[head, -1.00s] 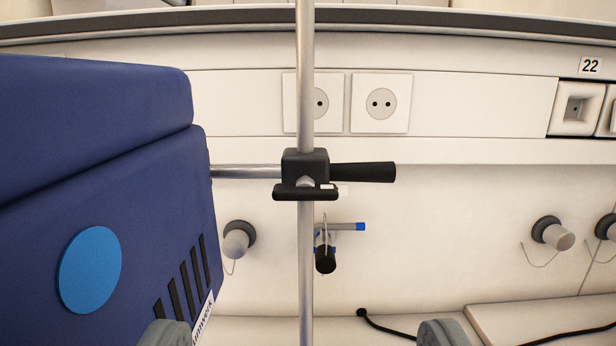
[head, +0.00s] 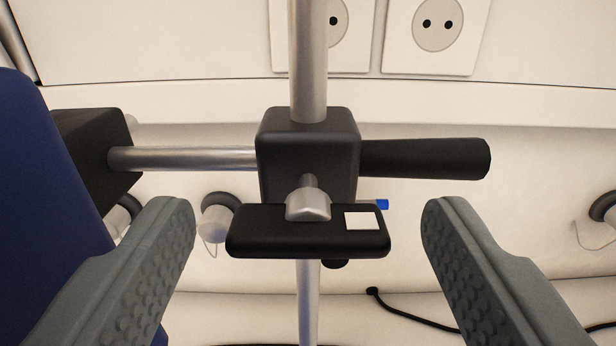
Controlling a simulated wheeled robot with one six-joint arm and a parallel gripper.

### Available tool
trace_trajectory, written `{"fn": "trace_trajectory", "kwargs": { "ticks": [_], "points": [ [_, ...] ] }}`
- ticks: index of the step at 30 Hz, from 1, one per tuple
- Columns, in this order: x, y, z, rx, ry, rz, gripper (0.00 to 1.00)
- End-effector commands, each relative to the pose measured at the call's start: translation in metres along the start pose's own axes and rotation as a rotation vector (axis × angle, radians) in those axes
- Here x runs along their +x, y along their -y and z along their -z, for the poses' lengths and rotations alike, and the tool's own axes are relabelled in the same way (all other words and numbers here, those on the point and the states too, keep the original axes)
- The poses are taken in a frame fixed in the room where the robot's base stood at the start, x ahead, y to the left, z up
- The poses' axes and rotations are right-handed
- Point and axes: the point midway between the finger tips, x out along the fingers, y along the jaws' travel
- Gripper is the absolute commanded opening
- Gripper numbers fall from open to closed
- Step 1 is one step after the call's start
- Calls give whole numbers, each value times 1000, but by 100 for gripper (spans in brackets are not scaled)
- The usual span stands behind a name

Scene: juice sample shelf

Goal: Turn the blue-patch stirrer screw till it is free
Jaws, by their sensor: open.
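The stirrer screw (head: 290,240) is a black bar-shaped handle with a silver hub and a white square on its right part. It lies level on the front of a black clamp block (head: 300,140), which sits on an upright metal rod (head: 308,60). The stirrer (head: 30,190) is the dark blue body at the left edge; its blue round patch is out of view now. My gripper (head: 308,225) is open, one finger on each side of the screw handle, with clear gaps on both sides and nothing held.
A metal cross rod (head: 190,158) joins the clamp to the stirrer at left. A black grip (head: 425,158) sticks out to the right. Behind are wall sockets (head: 432,30), taps (head: 215,220) and a black cable (head: 410,308).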

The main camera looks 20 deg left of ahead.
Motion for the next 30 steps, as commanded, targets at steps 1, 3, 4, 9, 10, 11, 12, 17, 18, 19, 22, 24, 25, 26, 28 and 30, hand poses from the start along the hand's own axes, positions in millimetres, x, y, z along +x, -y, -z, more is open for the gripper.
{"fn": "trace_trajectory", "kwargs": {
  "ticks": [1, 3, 4, 9, 10, 11, 12, 17, 18, 19, 22, 24, 25, 26, 28, 30],
  "points": [
    [4, 0, -1, 1, 1, 0, 69],
    [7, 0, -1, 0, 1, 0, 69],
    [8, 0, -1, 1, 1, 0, 69],
    [9, 0, 0, 1, 0, 0, 69],
    [9, 0, 0, 1, 0, 0, 69],
    [9, 0, 0, 1, 0, 0, 69],
    [9, 0, 0, 1, 0, 0, 69],
    [9, 0, 0, 1, 0, 0, 48],
    [9, 0, 0, 0, 0, 0, 40],
    [9, 0, 0, 0, 0, 0, 34],
    [9, 0, 0, 0, 0, 0, 24],
    [9, 0, 0, -11, 0, 0, 24],
    [9, 0, -1, -26, 0, 0, 24],
    [9, 0, -1, -48, 0, 0, 24],
    [9, 0, -1, -114, 0, -1, 24],
    [9, 1, -1, -180, 0, -1, 24]
  ]
}}
